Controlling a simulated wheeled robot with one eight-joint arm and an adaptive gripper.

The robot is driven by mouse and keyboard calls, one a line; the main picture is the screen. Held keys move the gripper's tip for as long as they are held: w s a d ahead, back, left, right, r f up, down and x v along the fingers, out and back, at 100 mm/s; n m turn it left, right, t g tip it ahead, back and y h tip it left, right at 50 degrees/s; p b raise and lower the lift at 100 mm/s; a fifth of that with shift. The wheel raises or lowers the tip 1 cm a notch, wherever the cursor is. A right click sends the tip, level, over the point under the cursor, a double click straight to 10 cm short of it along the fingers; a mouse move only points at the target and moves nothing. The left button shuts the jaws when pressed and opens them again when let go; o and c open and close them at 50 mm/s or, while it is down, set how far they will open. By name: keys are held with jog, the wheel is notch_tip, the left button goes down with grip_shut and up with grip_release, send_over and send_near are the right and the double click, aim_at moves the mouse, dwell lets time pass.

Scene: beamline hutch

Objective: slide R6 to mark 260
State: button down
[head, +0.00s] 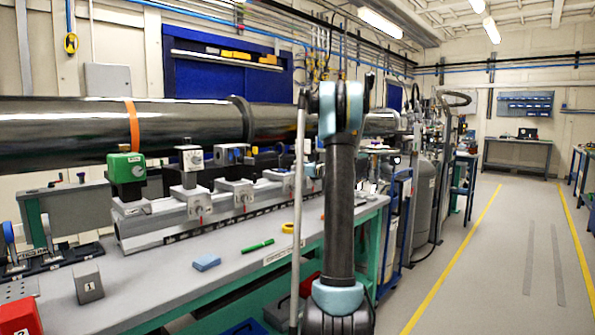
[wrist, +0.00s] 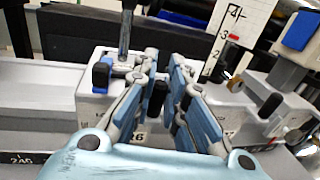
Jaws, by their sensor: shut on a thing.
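In the wrist view my gripper (wrist: 164,88) has its two blue-grey fingers on either side of a small upright black post (wrist: 157,100), shut on it. The post stands on a pale rider on the rail; a label (wrist: 138,138) ending in "6" shows partly beneath the fingers, so I take it as R6. Most of the rider is hidden by my fingers. The rail's scale reads 240 (wrist: 22,159) at the lower left; mark 260 is not readable. In the head view the rail (head: 165,222) runs along the bench, and my arm hides the grip.
A white card with numbers (wrist: 225,42) stands on the rider to the right. A pale block with a black knob (wrist: 101,75) is close on the left. A green-topped rider (head: 125,168) is farther left.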

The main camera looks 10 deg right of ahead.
jog(key=c, duration=1.6)
grip_release()
jog(key=v, duration=1.2)
